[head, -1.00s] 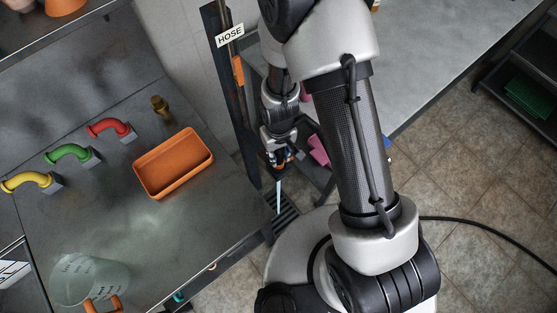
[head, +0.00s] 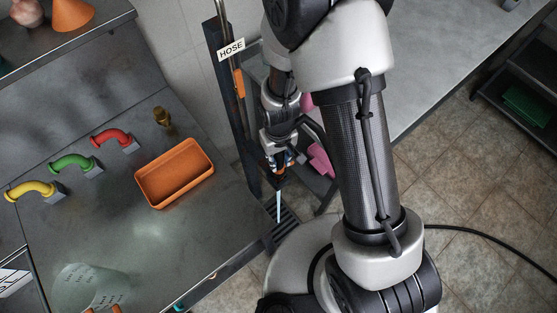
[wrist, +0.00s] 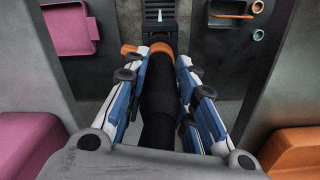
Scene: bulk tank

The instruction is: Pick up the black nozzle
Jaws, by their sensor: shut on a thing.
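The black nozzle (wrist: 158,95) lies between the two blue-and-white fingers of my gripper (wrist: 162,62) in the wrist view. It is a dark cylinder with an orange part at its far end, pointing away from the wrist. My gripper is shut on it. In the head view my gripper (head: 282,162) points down beside the dark post, above a slotted drain grate (head: 286,222). A thin pale-blue streak (head: 278,205) shows below the fingertips. The nozzle is mostly hidden there by my fingers and arm.
A dark post with a HOSE sign (head: 231,50) stands close left of my gripper. A pink object (head: 320,160) lies right of it.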

